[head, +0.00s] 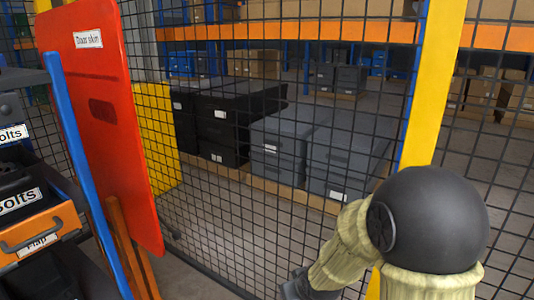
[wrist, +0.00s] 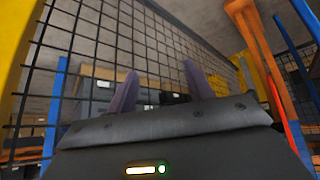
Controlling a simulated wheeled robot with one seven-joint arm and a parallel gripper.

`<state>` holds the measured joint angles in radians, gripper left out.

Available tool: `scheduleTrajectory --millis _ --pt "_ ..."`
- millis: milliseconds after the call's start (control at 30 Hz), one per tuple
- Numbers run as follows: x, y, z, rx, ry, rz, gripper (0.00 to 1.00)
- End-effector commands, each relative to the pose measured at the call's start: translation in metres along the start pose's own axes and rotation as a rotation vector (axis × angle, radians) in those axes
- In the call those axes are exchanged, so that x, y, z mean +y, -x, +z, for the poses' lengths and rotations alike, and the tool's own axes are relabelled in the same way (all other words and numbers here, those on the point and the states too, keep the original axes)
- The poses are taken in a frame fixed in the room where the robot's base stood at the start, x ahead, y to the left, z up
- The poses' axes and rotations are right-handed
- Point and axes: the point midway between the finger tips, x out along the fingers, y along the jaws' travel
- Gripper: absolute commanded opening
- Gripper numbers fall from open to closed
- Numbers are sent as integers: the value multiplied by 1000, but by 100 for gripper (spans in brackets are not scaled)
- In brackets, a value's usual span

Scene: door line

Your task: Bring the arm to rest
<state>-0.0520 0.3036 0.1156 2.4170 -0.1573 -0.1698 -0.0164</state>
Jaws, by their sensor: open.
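My arm (head: 425,225) shows in the head view at the lower right, with a dark round joint and beige sleeves. It is bent, and its forearm runs down and left toward the bottom edge. The far end of the arm is cut off there, so the fingers do not show in the head view. In the wrist view my gripper (wrist: 159,72) has two purple-grey fingers standing apart with nothing between them. It faces a wire mesh fence; how far off the fence is I cannot tell.
The mesh fence (head: 240,190) spans the view, with a yellow post (head: 433,80) near my arm. Grey crates (head: 340,165) stand behind the mesh.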

Motion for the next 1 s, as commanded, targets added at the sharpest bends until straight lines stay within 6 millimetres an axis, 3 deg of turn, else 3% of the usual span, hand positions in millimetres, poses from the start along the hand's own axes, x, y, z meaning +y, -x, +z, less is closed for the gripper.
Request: scheduleTrajectory --millis 33,100,300,500,833,1000 --pt "11 24 8 -46 -38 28 52" --pt "21 46 25 -114 -89 53 52" --pt "34 96 64 -259 -215 88 52" --pt "34 139 94 -370 -321 94 52" --pt "36 178 63 -365 -311 93 52" --pt "37 209 41 -365 -310 93 52"
